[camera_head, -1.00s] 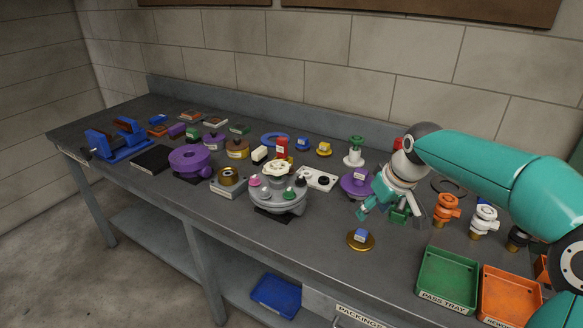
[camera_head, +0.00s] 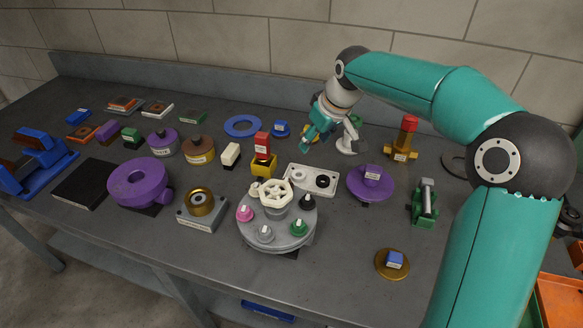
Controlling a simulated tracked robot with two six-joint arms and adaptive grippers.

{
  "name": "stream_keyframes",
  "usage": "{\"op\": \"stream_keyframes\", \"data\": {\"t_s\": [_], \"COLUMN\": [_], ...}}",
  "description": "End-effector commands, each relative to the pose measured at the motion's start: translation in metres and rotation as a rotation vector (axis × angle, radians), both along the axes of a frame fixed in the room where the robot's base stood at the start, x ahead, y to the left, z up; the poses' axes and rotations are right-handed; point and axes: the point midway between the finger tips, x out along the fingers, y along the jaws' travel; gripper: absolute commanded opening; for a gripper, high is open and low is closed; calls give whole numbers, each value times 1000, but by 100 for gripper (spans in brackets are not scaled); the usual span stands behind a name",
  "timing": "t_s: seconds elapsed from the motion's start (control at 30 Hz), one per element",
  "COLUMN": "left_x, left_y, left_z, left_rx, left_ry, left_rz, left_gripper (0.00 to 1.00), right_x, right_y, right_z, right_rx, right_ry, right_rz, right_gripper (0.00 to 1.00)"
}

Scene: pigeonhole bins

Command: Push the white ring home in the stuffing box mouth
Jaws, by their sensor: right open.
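A brass cup on a grey block (camera_head: 200,203), which looks like the stuffing box, stands left of centre with its round mouth facing up. I cannot make out a separate white ring in or at that mouth. A white spoked wheel (camera_head: 275,193) sits on the grey round body at the centre, but I cannot tell whether it is the task's ring. My right gripper (camera_head: 316,139) is open over the back of the bench, near a white stand (camera_head: 346,143), well to the right of the brass cup and behind it. Its fingertips are partly hidden. My left gripper is out of view.
The grey round body (camera_head: 278,234) carries several coloured knobs. A purple ring-shaped part (camera_head: 139,184) stands left of the brass cup. A white plate (camera_head: 313,180) and a purple disc (camera_head: 370,184) lie right of centre. The front strip of the bench is mostly clear.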

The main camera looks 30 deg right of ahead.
Motion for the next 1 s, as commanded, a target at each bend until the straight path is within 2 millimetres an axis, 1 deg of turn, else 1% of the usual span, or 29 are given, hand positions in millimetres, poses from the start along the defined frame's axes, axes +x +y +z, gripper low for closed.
{"op": "stream_keyframes", "data": {"t_s": [0.17,0.4,0.5,0.6,0.8,1.0], "left_x": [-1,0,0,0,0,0], "left_y": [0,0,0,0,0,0], "left_z": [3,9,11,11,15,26], "left_rx": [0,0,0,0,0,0], "left_ry": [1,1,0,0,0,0], "left_rz": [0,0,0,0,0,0], "left_gripper": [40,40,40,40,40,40], "right_x": [9,26,32,34,37,42], "right_y": [0,-2,-3,-4,-4,-5], "right_z": [-29,-77,-90,-99,-109,-137], "right_rx": [1,1,0,0,1,1], "right_ry": [7,7,4,3,3,6], "right_rz": [-2,-8,-12,-14,-16,-15], "right_gripper": [52,52,52,52,52,52]}}
